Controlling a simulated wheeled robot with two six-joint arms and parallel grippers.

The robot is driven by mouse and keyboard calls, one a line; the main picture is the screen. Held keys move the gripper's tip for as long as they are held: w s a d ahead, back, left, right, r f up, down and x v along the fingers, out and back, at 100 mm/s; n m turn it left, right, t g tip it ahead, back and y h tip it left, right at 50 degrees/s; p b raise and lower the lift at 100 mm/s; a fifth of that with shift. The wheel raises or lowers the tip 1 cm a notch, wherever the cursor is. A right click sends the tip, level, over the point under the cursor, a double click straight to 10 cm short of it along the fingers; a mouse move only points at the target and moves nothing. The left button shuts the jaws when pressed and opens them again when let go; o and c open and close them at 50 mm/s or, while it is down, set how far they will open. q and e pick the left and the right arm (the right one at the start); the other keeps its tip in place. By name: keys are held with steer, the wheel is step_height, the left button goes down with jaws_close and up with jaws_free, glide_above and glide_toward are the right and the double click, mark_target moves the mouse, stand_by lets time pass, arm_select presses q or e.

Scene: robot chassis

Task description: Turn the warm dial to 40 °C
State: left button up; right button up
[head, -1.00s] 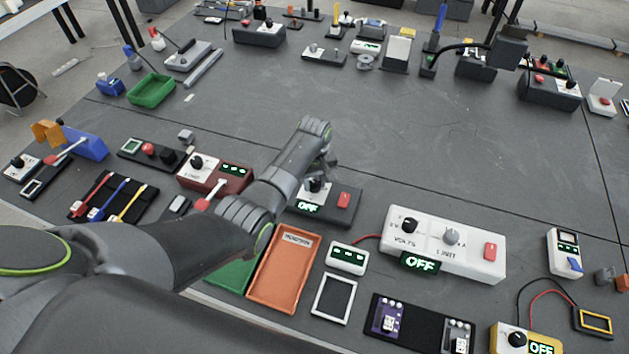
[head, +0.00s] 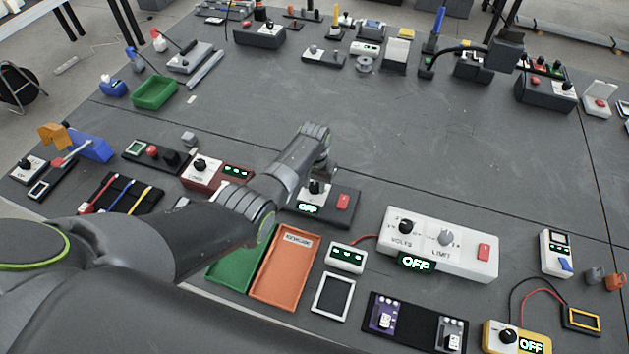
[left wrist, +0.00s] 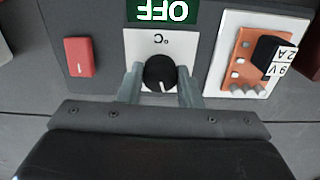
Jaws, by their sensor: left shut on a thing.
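A black dial (left wrist: 160,72) with a white pointer line sits on a white plate marked °C. In the wrist view the plate is upside down and the pointer line is toward the bottom of the picture. My left gripper (left wrist: 159,84) is shut on this dial, one finger on each side. In the head view the dial (head: 315,188) shows on a dark box, with my left gripper (head: 324,178) at it. The box's green display (left wrist: 162,10) reads OFF. A red switch (left wrist: 79,57) is on the same box. My right gripper is not in view.
An orange tray (head: 262,278) and a green tray (head: 222,272) lie near the front edge. A white box with two knobs (head: 465,262) stands to the right. In the wrist view an orange board (left wrist: 242,60) is close beside the dial's box. The table's middle is clear.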

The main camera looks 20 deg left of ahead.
mark_target(314, 185)
arm_select(q)
steer(key=shift+m+p, duration=0.3)
steer(key=shift+m, duration=1.3)
steer(key=o, duration=1)
steer(key=shift+r, duration=0.6)
step_height(314, 185, up, 5)
steer(key=shift+f+p, duration=0.1)
steer(key=shift+p, duration=0.55)
step_height(314, 185, up, 12)
steer(key=shift+f+b, duration=0.25)
steer(key=shift+b, duration=0.4)
